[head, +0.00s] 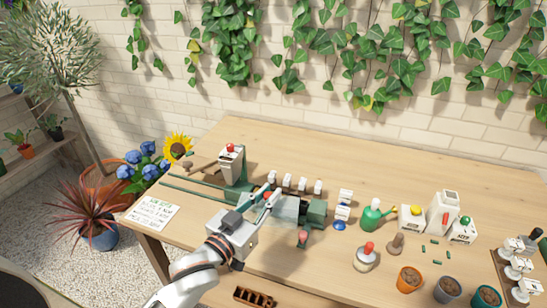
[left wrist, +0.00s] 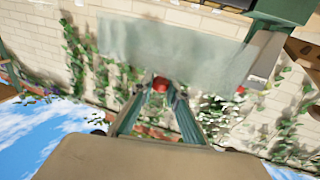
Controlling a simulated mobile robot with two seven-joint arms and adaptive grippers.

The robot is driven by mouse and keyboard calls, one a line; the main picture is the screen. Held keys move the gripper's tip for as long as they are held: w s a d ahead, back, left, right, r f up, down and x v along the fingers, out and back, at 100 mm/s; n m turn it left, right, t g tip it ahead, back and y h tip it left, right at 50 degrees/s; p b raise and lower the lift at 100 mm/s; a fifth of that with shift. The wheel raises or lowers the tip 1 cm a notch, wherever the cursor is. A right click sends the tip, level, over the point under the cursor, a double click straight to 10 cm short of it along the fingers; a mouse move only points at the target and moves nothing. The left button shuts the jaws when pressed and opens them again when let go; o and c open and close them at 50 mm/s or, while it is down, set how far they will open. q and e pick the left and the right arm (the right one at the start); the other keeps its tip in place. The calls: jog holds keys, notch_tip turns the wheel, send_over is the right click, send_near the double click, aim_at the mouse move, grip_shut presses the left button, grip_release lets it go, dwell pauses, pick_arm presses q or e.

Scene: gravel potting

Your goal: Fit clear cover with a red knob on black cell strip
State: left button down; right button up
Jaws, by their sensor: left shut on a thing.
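My left gripper (head: 271,193) is over the left-middle of the table. In the left wrist view its two fingers (left wrist: 160,92) are shut on the red knob (left wrist: 160,84). The knob belongs to the clear cover, a pale see-through sheet (left wrist: 165,42) that spreads beyond the fingertips. In the head view the cover (head: 287,209) shows faintly beside the fingers, in front of a green block. Whether it touches anything below cannot be told. My right gripper is not in view.
A green-based press with a red knob (head: 231,165) and a green block (head: 316,212) stand close to the gripper. White-topped blocks (head: 301,185) stand behind.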

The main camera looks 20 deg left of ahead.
pick_arm(q)
jog(key=w+a+r+m+g+h, duration=0.1)
jog(key=w+a+m+h, duration=0.15)
jog(key=w, duration=1.05)
jog(key=f+b, duration=0.2)
jog(key=b, duration=0.1)
jog(key=f+b, duration=0.2)
jog(key=shift+d+n+h, duration=0.25)
jog(key=shift+d, duration=0.05)
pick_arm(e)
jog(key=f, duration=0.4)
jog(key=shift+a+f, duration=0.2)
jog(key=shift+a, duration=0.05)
pick_arm(q)
jog(key=shift+s, duration=0.1)
jog(key=shift+p, duration=0.45)
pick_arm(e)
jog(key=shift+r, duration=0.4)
pick_arm(q)
jog(key=shift+p, duration=0.45)
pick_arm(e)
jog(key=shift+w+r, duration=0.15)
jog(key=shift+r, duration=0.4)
